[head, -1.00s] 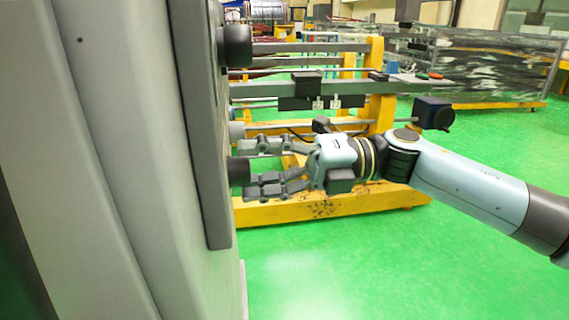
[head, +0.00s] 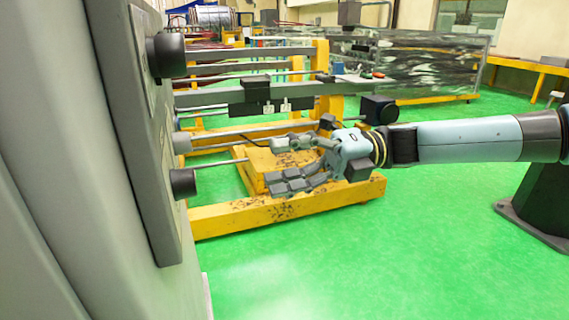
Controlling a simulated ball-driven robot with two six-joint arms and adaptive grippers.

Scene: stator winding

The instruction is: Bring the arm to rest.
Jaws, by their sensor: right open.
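My right arm (head: 465,140) comes in from the right edge in the head view, its light-blue link nearly level. My right gripper (head: 275,163) points left, its grey fingers spread and empty. It stands in front of the yellow-framed winding machine (head: 290,209), apart from the dark round knob (head: 183,183) on the grey cabinet's panel. My left gripper is not in view.
A large grey machine cabinet (head: 60,150) fills the left side. Level rods and a black slider block (head: 257,88) lie behind the gripper. Green floor (head: 350,270) is clear in front.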

